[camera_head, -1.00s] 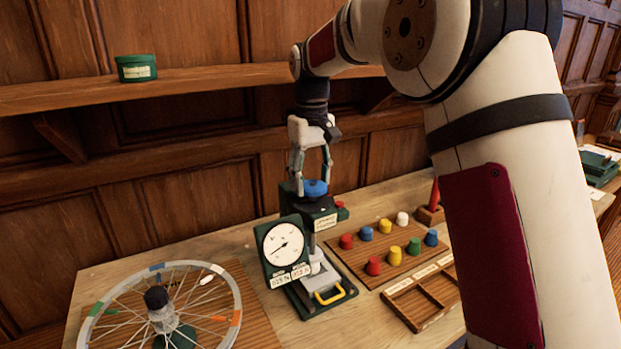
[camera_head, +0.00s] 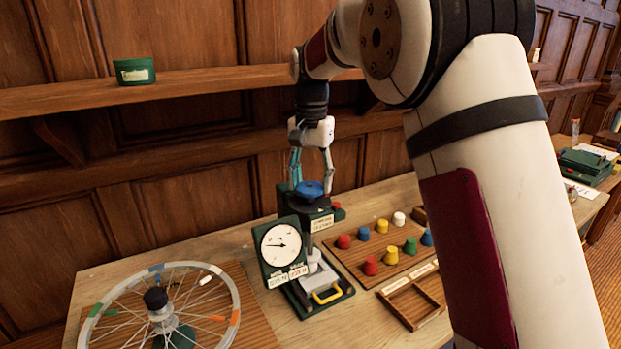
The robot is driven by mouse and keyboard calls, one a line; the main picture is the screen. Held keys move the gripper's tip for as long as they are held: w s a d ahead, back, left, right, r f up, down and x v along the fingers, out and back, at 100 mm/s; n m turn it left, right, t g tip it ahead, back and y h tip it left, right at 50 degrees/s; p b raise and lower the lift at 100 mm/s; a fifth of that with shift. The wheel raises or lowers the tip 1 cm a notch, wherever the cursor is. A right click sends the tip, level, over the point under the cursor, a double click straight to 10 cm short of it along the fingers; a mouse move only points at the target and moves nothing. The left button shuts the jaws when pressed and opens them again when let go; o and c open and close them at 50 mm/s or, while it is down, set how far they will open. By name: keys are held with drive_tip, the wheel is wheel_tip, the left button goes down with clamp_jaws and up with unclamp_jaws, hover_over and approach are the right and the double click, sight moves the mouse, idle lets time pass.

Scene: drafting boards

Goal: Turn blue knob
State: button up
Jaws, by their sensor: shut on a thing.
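The blue knob (camera_head: 309,188) sits on top of a dark green press-like device (camera_head: 324,217) on the wooden table. My gripper (camera_head: 311,180) points straight down over the knob, with one finger on each side of it, shut on it. The device carries a round white dial (camera_head: 281,245) with a dark needle pointing to the left. Below it are a grey plate and a yellow handle (camera_head: 328,296). A small red button (camera_head: 337,206) is on the device's right side.
A spoked wheel (camera_head: 236,300) lies at the left of the table. A board (camera_head: 350,262) with several coloured pegs and an empty divided wooden tray (camera_head: 437,315) are at the right. A green tin (camera_head: 135,71) stands on the shelf above. My arm hides the table's right part.

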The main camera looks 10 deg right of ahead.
drive_tip(key=m, duration=0.5)
drive_tip(key=shift+s+d+m+p, duration=0.1)
drive_tip(key=shift+s+m+p, duration=0.05)
drive_tip(key=shift+m+p, duration=0.2)
drive_tip(key=m+p, duration=0.1)
drive_tip(key=m, duration=0.4)
drive_tip(key=shift+s, duration=0.15)
drive_tip(key=m+p, duration=0.1)
drive_tip(key=m, duration=0.4)
drive_tip(key=shift+s+m, duration=0.15)
drive_tip(key=shift+m, duration=0.2)
drive_tip(key=m, duration=0.5)
drive_tip(key=shift+s+m+p, duration=0.1)
drive_tip(key=shift+m+p, duration=0.3)
drive_tip(key=o, duration=1.1)
drive_tip(key=shift+o, duration=0.2)
